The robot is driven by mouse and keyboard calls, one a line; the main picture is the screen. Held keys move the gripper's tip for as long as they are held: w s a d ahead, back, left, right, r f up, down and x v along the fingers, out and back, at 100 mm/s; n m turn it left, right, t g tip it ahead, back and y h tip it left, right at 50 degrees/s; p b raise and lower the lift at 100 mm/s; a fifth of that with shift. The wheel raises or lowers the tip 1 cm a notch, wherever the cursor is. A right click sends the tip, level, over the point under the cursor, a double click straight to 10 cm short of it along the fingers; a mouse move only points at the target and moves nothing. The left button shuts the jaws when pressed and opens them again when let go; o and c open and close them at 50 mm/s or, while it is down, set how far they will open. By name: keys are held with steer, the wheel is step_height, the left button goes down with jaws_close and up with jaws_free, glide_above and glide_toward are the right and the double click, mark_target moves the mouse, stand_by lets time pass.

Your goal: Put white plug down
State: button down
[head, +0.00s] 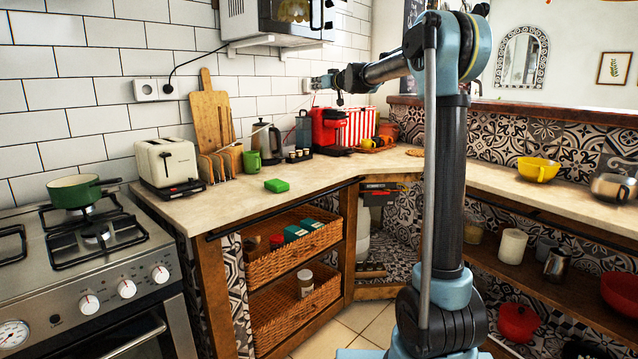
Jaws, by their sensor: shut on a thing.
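My gripper (319,82) is at the end of my arm, near the tiled wall above the back counter corner. It points left and is shut. A small white thing (307,86) shows right at its fingertips and looks like the white plug. It is too small here to tell its shape, or whether it touches the wall behind.
Below my gripper stand a red coffee machine (326,127), a red-striped box (357,127) and a kettle (267,141). A green block (277,186) lies on the counter (330,171), which has free room around it. A microwave (275,18) hangs above.

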steer(key=n+g+y, duration=0.3)
steer(key=y, duration=0.1)
glide_above(322, 181)
step_height(322, 181, down, 26)
steer(key=shift+w+f, duration=0.2)
steer(key=shift+f, duration=4.7)
steer(key=c, duration=1.5)
jaws_free()
